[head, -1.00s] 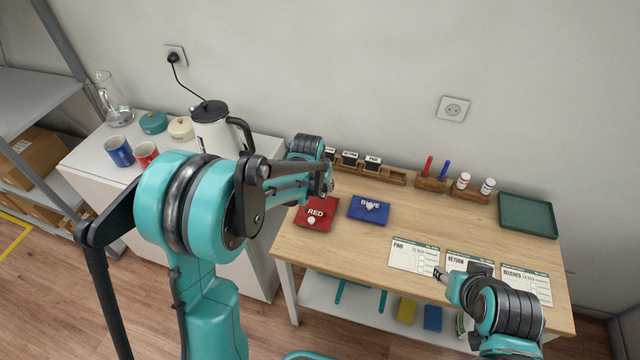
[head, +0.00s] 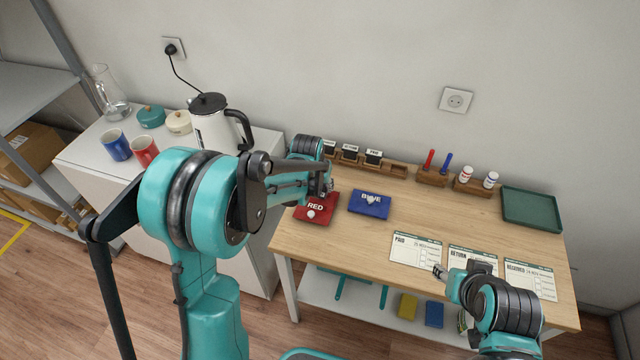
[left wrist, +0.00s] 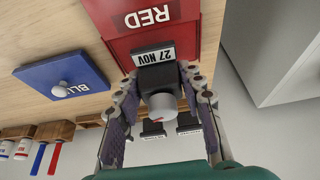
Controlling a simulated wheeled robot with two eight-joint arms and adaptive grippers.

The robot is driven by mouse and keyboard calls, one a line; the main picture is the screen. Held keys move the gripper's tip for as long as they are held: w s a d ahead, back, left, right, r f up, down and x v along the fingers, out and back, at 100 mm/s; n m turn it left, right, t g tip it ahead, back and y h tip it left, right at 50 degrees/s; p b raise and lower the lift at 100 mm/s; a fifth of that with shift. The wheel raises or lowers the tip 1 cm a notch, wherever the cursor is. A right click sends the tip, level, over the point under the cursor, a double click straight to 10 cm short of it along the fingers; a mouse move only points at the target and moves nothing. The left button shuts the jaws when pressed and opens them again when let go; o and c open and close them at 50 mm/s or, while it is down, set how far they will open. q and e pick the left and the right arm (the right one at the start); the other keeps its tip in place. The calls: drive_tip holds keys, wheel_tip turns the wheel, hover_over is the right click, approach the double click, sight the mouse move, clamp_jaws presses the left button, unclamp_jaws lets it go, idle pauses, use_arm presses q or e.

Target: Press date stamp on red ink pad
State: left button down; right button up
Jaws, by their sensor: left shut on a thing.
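The red ink pad (head: 318,219) lies at the left end of the wooden counter, with a RED label and a pale knob. It fills the top of the left wrist view (left wrist: 118,42). My left gripper (head: 328,190) is at the pad's back edge in the head view. In the left wrist view its fingers (left wrist: 160,85) are shut on the date stamp (left wrist: 152,76), a dark block with a grey knob and a "27 NOV" label. The stamp overlaps the pad's near edge there; contact cannot be told. My right gripper (head: 440,271) is near the cards, its fingers too small to judge.
The blue pad (head: 369,211) lies just right of the red one. A rack of stamps (head: 394,170) stands behind, with marker and bottle holders and a green tray (head: 532,209) further right. Cards (head: 415,249) lie at the front. A white cabinet (head: 243,246) with a kettle stands left.

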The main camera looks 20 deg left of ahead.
use_arm(q)
drive_tip(key=shift+f, duration=0.2)
drive_tip(key=shift+r, duration=0.1)
drive_tip(key=shift+r+p, duration=2.15)
drive_tip(key=shift+r, duration=0.85)
